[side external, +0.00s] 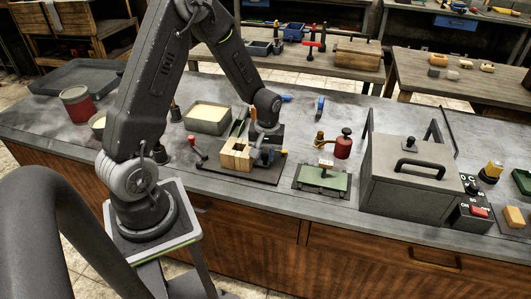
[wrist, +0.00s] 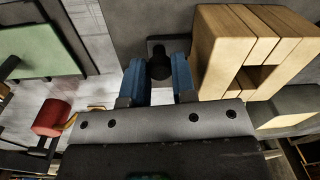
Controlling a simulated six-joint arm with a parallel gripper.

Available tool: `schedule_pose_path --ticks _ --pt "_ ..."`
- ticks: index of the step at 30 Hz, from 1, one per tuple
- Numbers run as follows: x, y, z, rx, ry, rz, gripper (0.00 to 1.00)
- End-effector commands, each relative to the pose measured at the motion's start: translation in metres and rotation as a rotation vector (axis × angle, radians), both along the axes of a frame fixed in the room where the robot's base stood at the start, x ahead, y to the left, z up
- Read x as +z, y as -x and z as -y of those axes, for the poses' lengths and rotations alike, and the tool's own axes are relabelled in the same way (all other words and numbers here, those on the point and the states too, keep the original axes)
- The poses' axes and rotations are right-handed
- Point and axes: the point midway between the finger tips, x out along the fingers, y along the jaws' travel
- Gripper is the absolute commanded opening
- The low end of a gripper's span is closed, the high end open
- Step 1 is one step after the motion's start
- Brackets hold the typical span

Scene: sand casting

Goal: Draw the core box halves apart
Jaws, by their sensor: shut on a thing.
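The core box (side external: 236,155) is a pale wooden block with a square dark opening in its top, on a dark base plate (side external: 238,178). In the wrist view the core box (wrist: 245,45) is at the right, with straight seams between its wooden pieces. I see no wide gap between the halves. My gripper (side external: 264,157) is low over the plate, just right of the box. In the wrist view its blue fingers (wrist: 160,72) are closed on a dark round knob (wrist: 160,62), beside the wood. How the knob joins the box is hidden.
A red-knobbed clamp (side external: 192,148) is left of the plate. A sand-filled tray (side external: 208,118) stands behind left.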

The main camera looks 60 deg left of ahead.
Motion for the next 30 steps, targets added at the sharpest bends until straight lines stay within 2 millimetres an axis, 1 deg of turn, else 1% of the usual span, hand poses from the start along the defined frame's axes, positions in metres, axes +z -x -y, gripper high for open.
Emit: schedule_pose_path --ticks 8,13,16,25,26,29,30 --pt "0.001 -0.003 0.002 -0.002 0.000 0.000 0.00" --pt "0.000 -0.023 0.022 -0.006 0.000 0.001 0.00" --pt "0.000 -0.031 0.031 -0.003 0.000 0.001 0.00" --pt "0.001 -0.035 0.034 0.001 0.001 0.005 0.00" --pt "0.001 -0.035 0.034 0.001 0.000 0.006 0.26" --pt "0.001 -0.035 0.034 0.001 0.001 0.005 0.35" --pt "0.001 -0.035 0.034 0.001 0.001 0.005 0.36"
